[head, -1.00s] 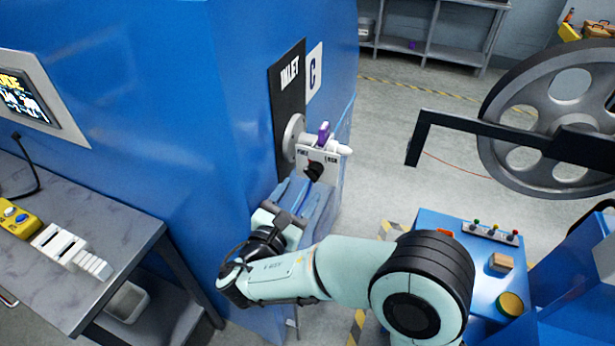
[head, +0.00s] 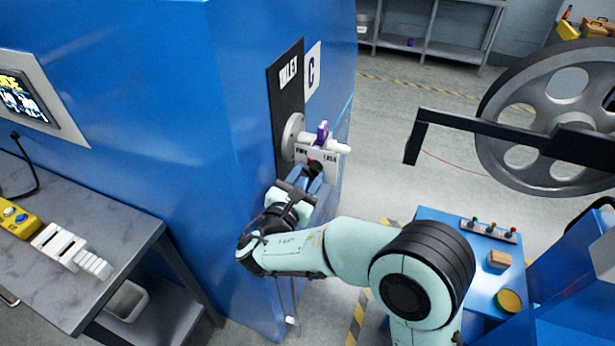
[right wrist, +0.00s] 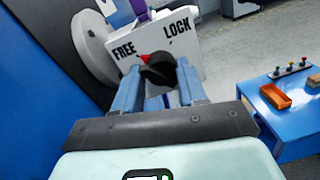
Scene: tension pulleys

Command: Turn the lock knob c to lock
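The black lock knob c (right wrist: 158,72) sits on a white plate (right wrist: 180,42) marked FREE and LOCK. Its red pointer (right wrist: 145,59) is on the FREE side. In the head view the plate (head: 330,154) is on the side of the blue cabinet, below the letter C, and the knob is mostly hidden by my gripper. My right gripper (right wrist: 158,76) is open at the knob, with one blue finger on either side of it. Whether the fingers touch the knob is not clear. It also shows in the head view (head: 312,172). My left gripper is not in view.
The blue cabinet wall (head: 180,130) is close on the left. A blue cart (head: 465,245) with buttons stands to the right. A large spoked wheel (head: 500,96) is further right.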

